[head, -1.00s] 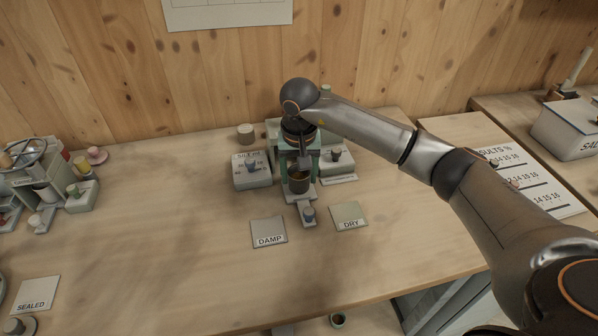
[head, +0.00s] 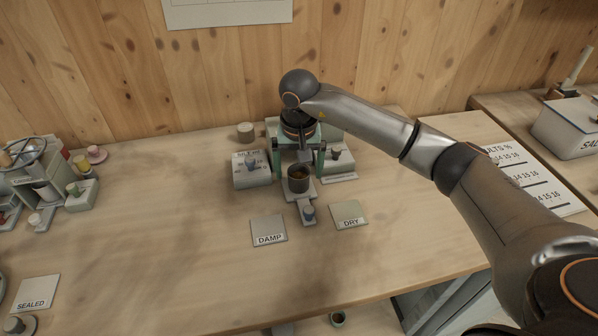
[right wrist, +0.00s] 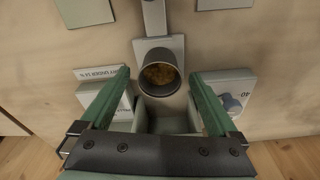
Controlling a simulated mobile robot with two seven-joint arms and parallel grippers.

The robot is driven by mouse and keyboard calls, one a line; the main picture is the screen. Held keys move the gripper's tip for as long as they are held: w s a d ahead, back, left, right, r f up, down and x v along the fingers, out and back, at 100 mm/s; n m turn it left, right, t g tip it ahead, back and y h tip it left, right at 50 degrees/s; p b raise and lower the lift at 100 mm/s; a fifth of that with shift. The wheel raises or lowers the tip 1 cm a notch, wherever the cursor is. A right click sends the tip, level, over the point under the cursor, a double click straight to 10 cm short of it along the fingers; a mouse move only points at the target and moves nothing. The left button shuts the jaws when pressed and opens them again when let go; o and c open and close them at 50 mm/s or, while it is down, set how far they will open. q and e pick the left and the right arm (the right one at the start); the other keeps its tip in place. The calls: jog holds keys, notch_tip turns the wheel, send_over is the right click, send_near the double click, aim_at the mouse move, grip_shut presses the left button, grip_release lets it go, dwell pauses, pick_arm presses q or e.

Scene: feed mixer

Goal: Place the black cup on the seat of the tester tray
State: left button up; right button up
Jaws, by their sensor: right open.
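The black cup (head: 298,184) stands upright on the pale tester tray (head: 316,192), and its base appears to rest on the tray's seat. In the right wrist view the cup (right wrist: 158,82) shows brown grainy contents, with the tray (right wrist: 176,44) around and beyond it. My right gripper (head: 298,174) points down over the cup, its green fingers spread on both sides. The wrist view shows gaps between the cup and both fingers (right wrist: 158,74). The cup's underside and the exact seat contact are hidden. My left gripper is not in view.
A grey dial box (head: 252,177) stands left of the tray, and another box (head: 336,160) stands right. DAMP (head: 268,230) and DRY (head: 349,214) cards lie in front. A small grey-blue knob (head: 308,212) sits at the tray's front. The left middle tabletop is clear.

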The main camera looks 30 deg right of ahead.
aim_at(299, 191)
notch_tip(299, 191, up, 11)
jog(key=s, duration=0.1)
jog(key=shift+a+f, duration=0.15)
jog(key=shift+a, duration=0.1)
jog(key=shift+s, duration=0.1)
dwell(1.0)
